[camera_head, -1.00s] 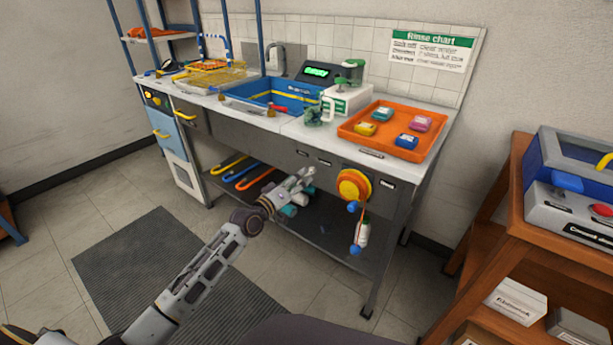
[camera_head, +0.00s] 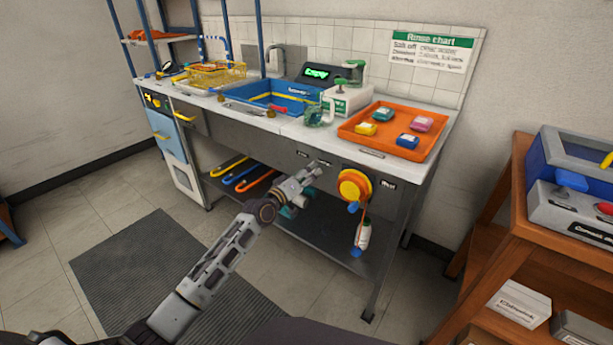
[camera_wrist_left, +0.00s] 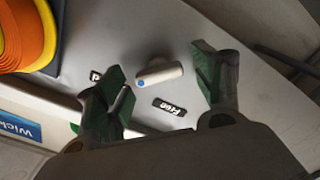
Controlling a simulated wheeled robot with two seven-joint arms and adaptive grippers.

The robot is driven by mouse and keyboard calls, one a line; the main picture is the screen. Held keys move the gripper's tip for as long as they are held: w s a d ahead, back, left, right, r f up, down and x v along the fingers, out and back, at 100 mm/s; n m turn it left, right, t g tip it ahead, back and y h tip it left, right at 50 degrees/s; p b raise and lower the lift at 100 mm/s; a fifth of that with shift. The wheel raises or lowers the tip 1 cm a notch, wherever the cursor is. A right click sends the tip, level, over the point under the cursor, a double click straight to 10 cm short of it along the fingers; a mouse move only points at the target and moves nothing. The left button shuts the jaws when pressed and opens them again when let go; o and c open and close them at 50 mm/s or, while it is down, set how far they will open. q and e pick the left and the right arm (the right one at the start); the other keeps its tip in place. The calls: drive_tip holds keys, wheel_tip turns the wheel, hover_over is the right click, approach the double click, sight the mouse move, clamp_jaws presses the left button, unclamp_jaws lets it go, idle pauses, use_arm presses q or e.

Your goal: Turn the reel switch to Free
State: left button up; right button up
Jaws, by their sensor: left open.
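The reel switch (camera_wrist_left: 160,74) is a pale, rounded lever with a blue dot, on the grey bench front in the left wrist view. A "Free" label (camera_wrist_left: 169,107) is beside it, and a second label (camera_wrist_left: 95,76) is partly hidden by a finger. My left gripper (camera_wrist_left: 162,72) is open, its green-padded fingers on either side of the switch; I cannot tell whether they touch it. In the head view my left gripper (camera_head: 314,168) is at the bench front, left of the orange and yellow reel (camera_head: 354,185), and the switch is not clearly visible. My right gripper is out of view.
The reel (camera_wrist_left: 25,35) is close beside the left gripper in the wrist view. A cord with a small bottle (camera_head: 363,236) hangs below it. An orange tray (camera_head: 352,130) is on the bench above. A wooden cart (camera_head: 515,205) stands at the right.

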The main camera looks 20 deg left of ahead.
use_arm(q)
drive_tip(key=c, duration=1)
